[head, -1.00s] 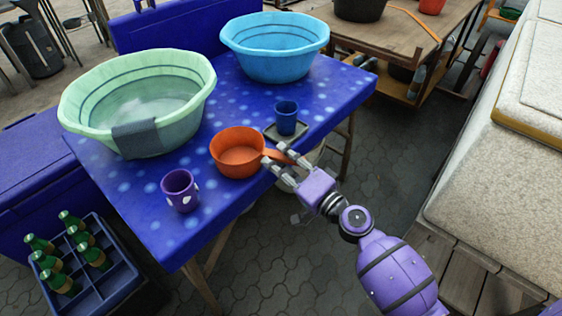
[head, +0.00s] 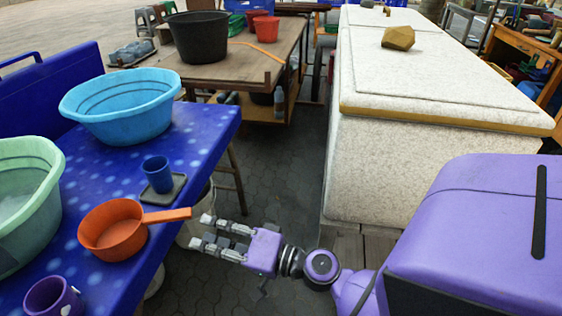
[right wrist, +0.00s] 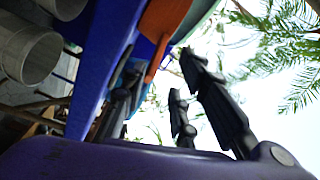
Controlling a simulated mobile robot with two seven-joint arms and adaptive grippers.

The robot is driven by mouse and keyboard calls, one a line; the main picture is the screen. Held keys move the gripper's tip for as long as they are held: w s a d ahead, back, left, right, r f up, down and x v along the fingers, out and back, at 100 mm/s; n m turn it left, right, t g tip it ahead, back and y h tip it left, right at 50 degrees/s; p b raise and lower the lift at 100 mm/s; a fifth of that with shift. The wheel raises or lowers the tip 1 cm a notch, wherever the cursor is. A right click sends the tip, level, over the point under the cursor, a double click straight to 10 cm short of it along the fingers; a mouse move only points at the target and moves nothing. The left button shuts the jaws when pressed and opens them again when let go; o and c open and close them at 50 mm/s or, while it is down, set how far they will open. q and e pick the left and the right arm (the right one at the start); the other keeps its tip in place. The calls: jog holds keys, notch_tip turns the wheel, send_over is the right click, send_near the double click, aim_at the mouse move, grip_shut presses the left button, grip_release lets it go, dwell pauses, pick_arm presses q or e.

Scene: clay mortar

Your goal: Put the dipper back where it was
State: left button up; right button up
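The orange dipper (head: 112,236) sits on the blue spotted table (head: 200,128), near its right edge. Its flat handle (head: 166,215) points right and reaches over the table edge. My right gripper (head: 201,231) is beside the table, just right of and below the handle's end in the head view. Its fingers point left, are spread apart and appear empty. In the right wrist view the orange dipper (right wrist: 162,22) shows above and beyond the open fingers (right wrist: 160,78). My left gripper is not in view.
A blue cup (head: 158,174) on a small dark tray (head: 175,190) stands behind the handle. A purple mug (head: 52,297), a green basin (head: 38,215) and a blue basin (head: 125,110) are also on the table. A pale speckled counter (head: 400,175) stands right; paved floor lies between.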

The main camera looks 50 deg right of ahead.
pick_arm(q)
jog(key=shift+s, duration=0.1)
pick_arm(e)
jog(key=s+a+f+n+g+h, duration=0.1)
jog(key=s+f+n+g+h, duration=0.3)
jog(key=s+f, duration=1.3)
jog(key=s+f+n+g+h, duration=0.1)
jog(key=s+f+n+g, duration=0.1)
jog(key=s, duration=0.8)
jog(key=s+d+f+n+g+h, duration=0.1)
jog(key=s+f+n+g+h, duration=0.1)
jog(key=s+f, duration=0.5)
jog(key=s+n+g, duration=0.1)
jog(key=s, duration=0.2)
jog(key=shift+s+g+h, duration=0.3)
jog(key=shift+s+g, duration=0.05)
jog(key=shift+g, duration=0.05)
